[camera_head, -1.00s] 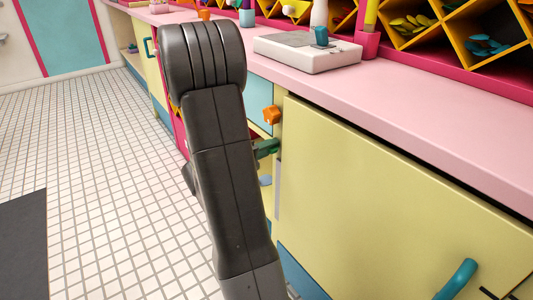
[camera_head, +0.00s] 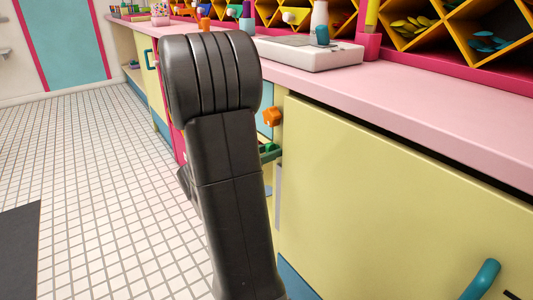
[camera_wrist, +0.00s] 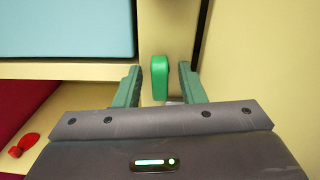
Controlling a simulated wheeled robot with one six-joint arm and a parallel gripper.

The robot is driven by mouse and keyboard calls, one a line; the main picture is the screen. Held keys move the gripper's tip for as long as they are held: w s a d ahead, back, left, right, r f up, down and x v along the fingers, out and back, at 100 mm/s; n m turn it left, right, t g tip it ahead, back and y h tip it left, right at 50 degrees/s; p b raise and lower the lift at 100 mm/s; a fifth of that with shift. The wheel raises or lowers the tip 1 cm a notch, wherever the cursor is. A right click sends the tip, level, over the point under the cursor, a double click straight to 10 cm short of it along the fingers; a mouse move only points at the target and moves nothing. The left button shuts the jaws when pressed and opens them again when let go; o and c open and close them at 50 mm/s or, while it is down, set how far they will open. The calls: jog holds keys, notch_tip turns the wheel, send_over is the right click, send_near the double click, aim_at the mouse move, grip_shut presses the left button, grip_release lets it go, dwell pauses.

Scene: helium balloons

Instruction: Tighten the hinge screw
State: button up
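A green knob-like screw head (camera_wrist: 160,77) stands on the pale yellow cabinet frame, upright in the wrist view. My gripper (camera_wrist: 160,68) is open, with one teal finger on each side of the green knob. A gap shows between the knob and each finger, so they look apart. In the head view my dark arm covers much of the gripper; part of a finger (camera_head: 271,155) and a bit of green show beside the cabinet edge. An orange knob (camera_head: 272,116) sits higher on the same frame. The hinge itself is not clearly seen.
A yellow cabinet door (camera_head: 390,190) with a teal handle (camera_head: 482,280) is at the right. The pink countertop (camera_head: 430,105) above carries a white device (camera_head: 310,53). In the wrist view, a red object (camera_wrist: 27,142) lies at lower left. The tiled floor (camera_head: 100,190) is open.

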jog(key=p+v, duration=0.1)
jog(key=v, duration=0.6)
jog(key=shift+p, duration=0.3)
jog(key=shift+d, duration=0.1)
